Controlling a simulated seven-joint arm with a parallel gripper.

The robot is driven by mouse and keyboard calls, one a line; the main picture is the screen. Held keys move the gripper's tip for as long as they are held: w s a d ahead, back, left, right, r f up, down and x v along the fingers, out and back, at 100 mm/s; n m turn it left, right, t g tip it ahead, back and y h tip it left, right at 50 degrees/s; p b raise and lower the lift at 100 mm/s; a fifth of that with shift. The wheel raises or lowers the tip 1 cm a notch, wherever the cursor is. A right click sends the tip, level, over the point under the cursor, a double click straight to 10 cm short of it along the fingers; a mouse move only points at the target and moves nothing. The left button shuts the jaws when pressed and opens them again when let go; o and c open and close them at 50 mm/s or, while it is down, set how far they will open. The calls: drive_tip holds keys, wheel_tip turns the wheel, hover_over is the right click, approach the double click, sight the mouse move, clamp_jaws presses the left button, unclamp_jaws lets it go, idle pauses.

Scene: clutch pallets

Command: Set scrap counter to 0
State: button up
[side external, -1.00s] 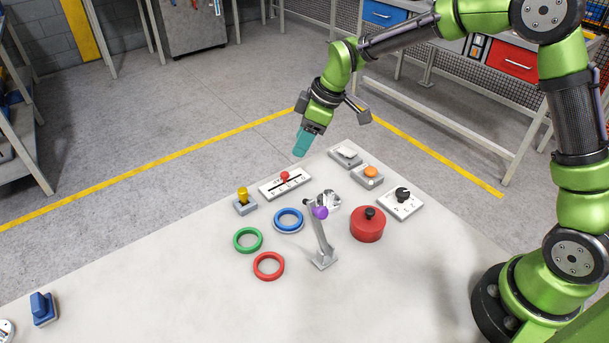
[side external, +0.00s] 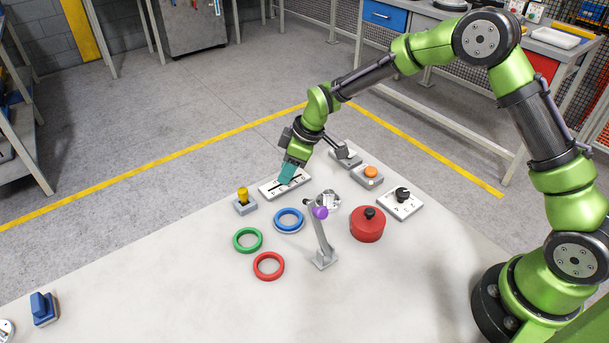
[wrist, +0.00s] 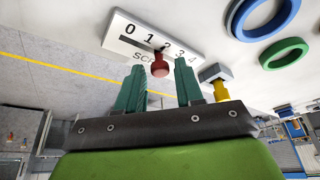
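The scrap counter is a white plate (side external: 268,191) with a dark slot and a red slider knob. In the wrist view the plate (wrist: 118,22) carries the digits 0 to 4 and partly hidden lettering beginning "SC". The red knob (wrist: 160,67) rises from the slot near the 2; its exact setting is hard to tell. My gripper (wrist: 159,74) has two teal fingers, open, with the knob showing in the gap between them. In the side view my gripper (side external: 287,175) is low over the plate and hides the knob.
Close by are a yellow-topped block (side external: 243,200), a blue ring (side external: 277,224), a grey stand with a purple tip (side external: 321,243), an orange button (side external: 371,172) and a black dial (side external: 402,195). A green ring (side external: 236,247), red ring (side external: 259,273) and red pot (side external: 367,228) lie nearer the front.

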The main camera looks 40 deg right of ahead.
sight(297, 173)
clamp_jaws()
drive_tip(key=shift+d, duration=0.1)
drive_tip(key=shift+d, duration=2.4)
drive_tip(key=shift+o, duration=0.8)
unclamp_jaws()
drive_tip(key=shift+o, duration=0.6)
drive_tip(key=v, duration=1.7)
